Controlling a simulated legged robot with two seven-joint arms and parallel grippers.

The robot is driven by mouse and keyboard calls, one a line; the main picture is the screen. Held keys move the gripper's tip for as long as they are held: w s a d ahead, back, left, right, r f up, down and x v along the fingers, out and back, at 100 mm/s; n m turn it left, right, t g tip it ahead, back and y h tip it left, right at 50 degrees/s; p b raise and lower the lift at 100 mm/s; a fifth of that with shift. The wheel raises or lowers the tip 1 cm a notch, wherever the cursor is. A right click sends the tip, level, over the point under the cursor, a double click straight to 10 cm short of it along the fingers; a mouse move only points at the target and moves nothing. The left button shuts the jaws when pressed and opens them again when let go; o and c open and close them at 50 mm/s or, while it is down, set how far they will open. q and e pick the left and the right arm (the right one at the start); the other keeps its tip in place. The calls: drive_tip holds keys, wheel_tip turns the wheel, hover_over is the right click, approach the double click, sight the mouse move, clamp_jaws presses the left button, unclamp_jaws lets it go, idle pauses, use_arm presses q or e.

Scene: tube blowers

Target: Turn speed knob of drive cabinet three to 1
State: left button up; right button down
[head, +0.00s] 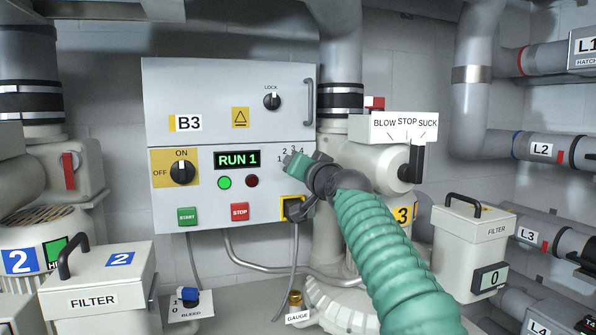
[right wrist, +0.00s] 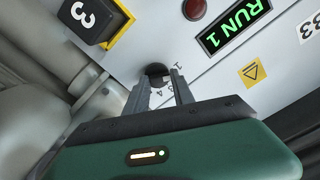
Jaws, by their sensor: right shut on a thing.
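The drive cabinet B3 (head: 222,125) is a light grey wall box. Its display (head: 237,160) reads RUN 1, with a lit green lamp (head: 224,183) below it. My right gripper (head: 293,162) is at the cabinet's right side, over the speed scale marked 1 to 4, and hides the knob in the head view. In the right wrist view the dark round speed knob (right wrist: 157,70) sits between the two fingertips of my right gripper (right wrist: 160,82), which is shut on it. The knob's pointer is hidden. My left gripper is out of view.
Below the display are a green START button (head: 188,216) and a red STOP button (head: 240,212). An ON/OFF switch (head: 181,172) is at left. A yellow-framed black part marked 3 (right wrist: 88,20) is near my right gripper. A BLOW STOP SUCK lever (head: 416,163) is to the right.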

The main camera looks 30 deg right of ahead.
drive_tip(key=shift+w+f+n, duration=0.1)
drive_tip(key=shift+f+n, duration=0.15)
drive_tip(key=shift+n, duration=0.65)
drive_tip(key=c, duration=1.5)
unclamp_jaws()
drive_tip(key=shift+r, duration=0.1)
drive_tip(key=o, duration=0.4)
drive_tip(key=shift+w+d, duration=0.1)
drive_tip(key=shift+w, duration=0.05)
